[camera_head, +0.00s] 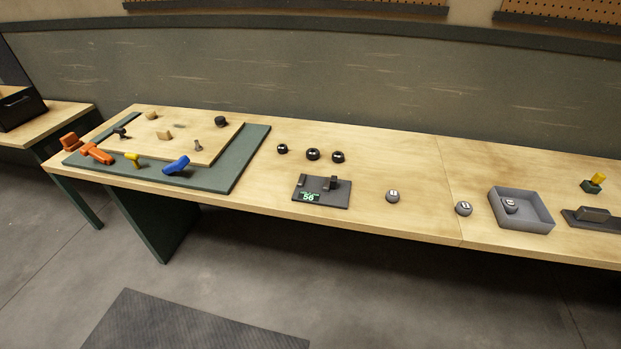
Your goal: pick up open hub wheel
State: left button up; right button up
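Three small black wheel-like pieces stand in a row on the wooden table (400,160): a left one (282,148), a middle one (312,154) and a right one (338,157). They show pale spots, but they are too small to tell which has an open hub. Another dark round piece (221,121) sits at the back right of the wooden board on the green mat. Neither of my grippers is in view.
Grey round pieces (392,196) (463,208) stand near the front edge; another (510,205) is inside a grey tray (540,228). Coloured tools lie on the green mat (243,165). Floor in front is clear except a dark mat (180,325).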

aim_at(312, 154)
jog(key=i, duration=0.55)
jog(key=i+l+u, duration=0.1)
jog(key=i, duration=0.45)
